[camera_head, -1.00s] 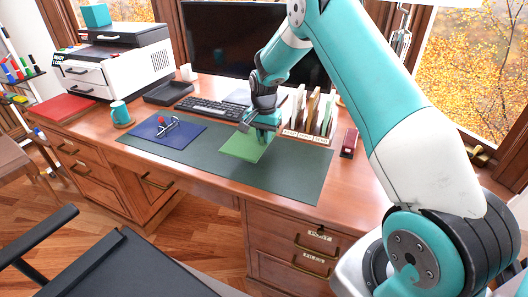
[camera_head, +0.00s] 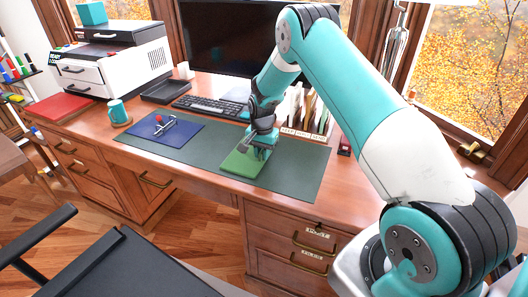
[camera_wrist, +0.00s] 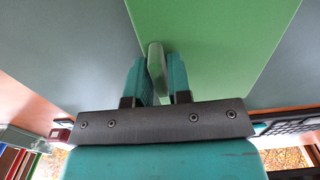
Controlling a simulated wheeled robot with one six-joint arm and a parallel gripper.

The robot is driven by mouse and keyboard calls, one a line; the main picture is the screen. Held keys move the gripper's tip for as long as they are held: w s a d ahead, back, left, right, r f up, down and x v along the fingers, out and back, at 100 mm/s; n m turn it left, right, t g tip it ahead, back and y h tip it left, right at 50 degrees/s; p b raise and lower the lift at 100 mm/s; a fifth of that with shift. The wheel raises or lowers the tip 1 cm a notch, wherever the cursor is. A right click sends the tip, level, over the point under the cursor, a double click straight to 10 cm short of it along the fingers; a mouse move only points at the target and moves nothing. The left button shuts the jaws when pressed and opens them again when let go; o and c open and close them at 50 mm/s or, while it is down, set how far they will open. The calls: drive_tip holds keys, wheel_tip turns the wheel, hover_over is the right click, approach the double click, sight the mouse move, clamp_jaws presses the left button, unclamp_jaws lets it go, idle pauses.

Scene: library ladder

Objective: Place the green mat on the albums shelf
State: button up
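The green mat (camera_head: 244,164) lies over the dark green desk pad in front of the keyboard, and I see no gap under it. In the wrist view the mat (camera_wrist: 225,45) fills the upper middle, and a small light-green upright tab (camera_wrist: 156,66) stands out from it. My gripper (camera_head: 260,151) is low over the mat's far part. Its two teal fingers (camera_wrist: 159,78) stand on either side of the tab, with a narrow gap showing at the right finger. The gripper looks open around the tab. I cannot make out an albums shelf.
The desk pad (camera_head: 297,165) has bare room right of the mat. A blue mat (camera_head: 165,130) with a small red-topped item lies left. A keyboard (camera_head: 212,108), file holder (camera_head: 306,118) and monitor (camera_head: 232,45) stand behind. A teal mug (camera_head: 117,111) and printer (camera_head: 112,62) are farther left.

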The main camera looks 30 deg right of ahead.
drive_tip(key=shift+o, duration=1.3)
drive_tip(key=shift+r, duration=0.1)
